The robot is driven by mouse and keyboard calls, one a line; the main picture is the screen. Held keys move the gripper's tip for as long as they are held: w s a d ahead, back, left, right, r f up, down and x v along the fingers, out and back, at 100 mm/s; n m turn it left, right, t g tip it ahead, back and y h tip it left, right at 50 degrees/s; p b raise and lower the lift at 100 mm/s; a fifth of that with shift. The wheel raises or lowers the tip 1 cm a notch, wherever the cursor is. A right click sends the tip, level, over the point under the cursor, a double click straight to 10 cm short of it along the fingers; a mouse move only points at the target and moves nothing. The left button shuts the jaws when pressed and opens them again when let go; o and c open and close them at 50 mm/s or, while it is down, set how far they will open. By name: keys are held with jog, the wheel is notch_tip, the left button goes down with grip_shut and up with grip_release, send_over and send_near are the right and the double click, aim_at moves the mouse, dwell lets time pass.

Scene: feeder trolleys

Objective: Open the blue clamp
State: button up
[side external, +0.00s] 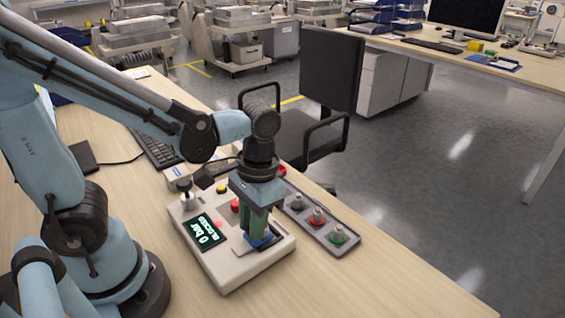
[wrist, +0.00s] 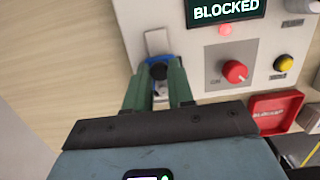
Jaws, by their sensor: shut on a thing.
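The blue clamp (side external: 264,240) is on the near right corner of a pale control box (side external: 225,275). In the wrist view, its blue part (wrist: 168,59) curves around a dark round end, with a light metal plate above it. My gripper (side external: 256,232) points down over the clamp. In the wrist view, the green fingers of my gripper (wrist: 156,78) stand on either side of the clamp and are shut on it. The fingers hide part of the clamp, and whether its lever is raised is hard to tell. The box display (wrist: 226,10) reads "BLOCKED".
The box carries a red knob (wrist: 235,72), a yellow button (wrist: 283,63) and a small red lamp (wrist: 225,30). A grey tray with grey, red and green knobs (side external: 318,216) lies right of the box. A keyboard (side external: 158,148) and chair (side external: 300,130) are behind. The table's near right is clear.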

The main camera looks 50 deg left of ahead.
aim_at(247, 231)
jog(key=shift+s, duration=0.1)
dwell(0.3)
jog(key=shift+s, duration=1.55)
jog(key=o, duration=0.7)
jog(key=shift+w+r, duration=0.35)
jog(key=shift+r, duration=0.8)
jog(key=shift+w+r, duration=0.3)
jog(key=shift+r, duration=0.9)
jog(key=shift+w+r, duration=0.35)
jog(key=shift+r, duration=0.8)
